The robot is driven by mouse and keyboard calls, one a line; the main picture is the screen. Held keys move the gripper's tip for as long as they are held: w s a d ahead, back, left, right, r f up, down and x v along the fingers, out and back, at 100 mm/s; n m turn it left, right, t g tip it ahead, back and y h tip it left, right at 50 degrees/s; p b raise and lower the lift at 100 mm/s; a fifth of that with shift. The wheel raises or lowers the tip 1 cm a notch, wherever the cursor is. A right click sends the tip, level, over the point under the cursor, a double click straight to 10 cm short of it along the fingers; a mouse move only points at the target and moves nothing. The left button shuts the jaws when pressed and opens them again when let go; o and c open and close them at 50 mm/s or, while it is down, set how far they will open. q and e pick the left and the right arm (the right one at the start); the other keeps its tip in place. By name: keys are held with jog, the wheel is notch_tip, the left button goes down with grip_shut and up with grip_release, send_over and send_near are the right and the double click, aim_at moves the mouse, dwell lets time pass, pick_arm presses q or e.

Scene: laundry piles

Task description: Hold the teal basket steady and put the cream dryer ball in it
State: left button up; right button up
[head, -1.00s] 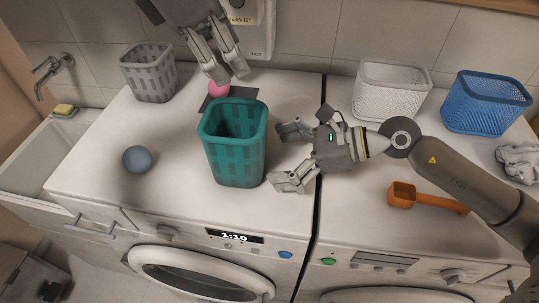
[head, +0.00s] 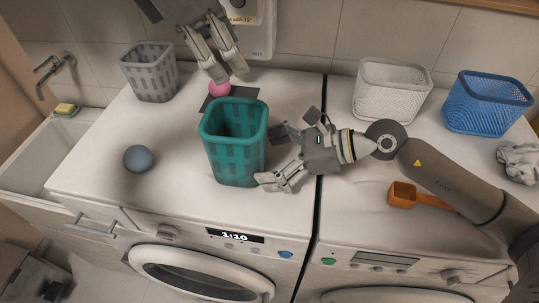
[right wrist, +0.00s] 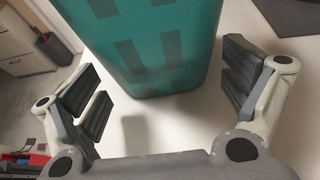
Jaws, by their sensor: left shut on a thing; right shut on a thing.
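The teal basket (head: 236,150) stands upright on the left washer top; its visible inside looks empty. My right gripper (head: 268,157) reaches it from the right and is shut on its side. In the right wrist view the basket (right wrist: 155,45) lies between the two spread fingers (right wrist: 165,88). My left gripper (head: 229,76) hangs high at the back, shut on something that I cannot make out. A pink ball (head: 219,89) shows right at its fingertips, over a dark mat (head: 245,97). I cannot see a cream ball.
A blue-grey ball (head: 138,158) lies left of the basket. A grey basket (head: 149,72) stands back left, white (head: 391,90) and blue (head: 487,101) baskets back right. An orange scoop (head: 403,195) and grey cloth (head: 519,162) lie on the right. A sink (head: 40,150) is far left.

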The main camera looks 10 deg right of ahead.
pick_arm(q)
jog(key=shift+w+a, duration=0.1)
jog(key=shift+a, duration=0.2)
jog(key=shift+f, duration=2.8)
jog(key=o, duration=1.1)
jog(key=shift+c, duration=0.2)
jog(key=v, duration=1.2)
